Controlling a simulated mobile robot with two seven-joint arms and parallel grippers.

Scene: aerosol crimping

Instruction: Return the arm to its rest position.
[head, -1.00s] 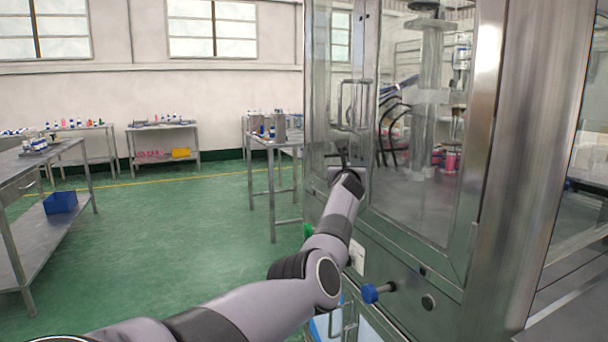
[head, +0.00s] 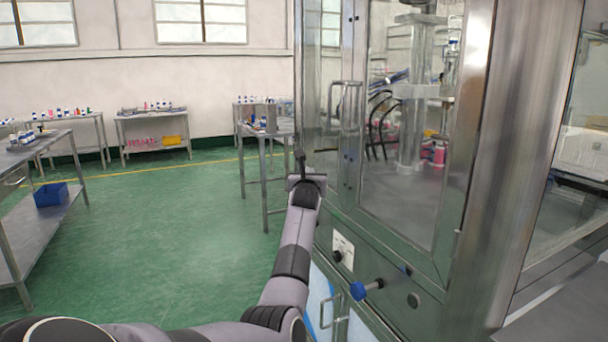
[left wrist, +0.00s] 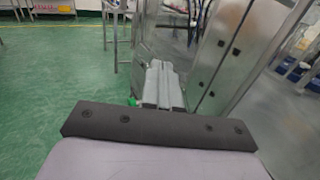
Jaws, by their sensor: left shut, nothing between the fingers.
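My left arm (head: 293,240) comes in from the lower left in the head view and reaches up beside the machine cabinet. My left gripper (head: 299,152) is at its end, left of the cabinet's door handle and apart from it. In the left wrist view the gripper's fingers (left wrist: 162,84) lie together, shut and empty. The glazed door (head: 410,130) of the cabinet is in front of a metal column and pink containers. My right gripper is in neither view.
A steel table (head: 262,136) stands behind my gripper. A workbench with a blue bin (head: 51,194) is at the left. Green floor (head: 160,235) between them is clear.

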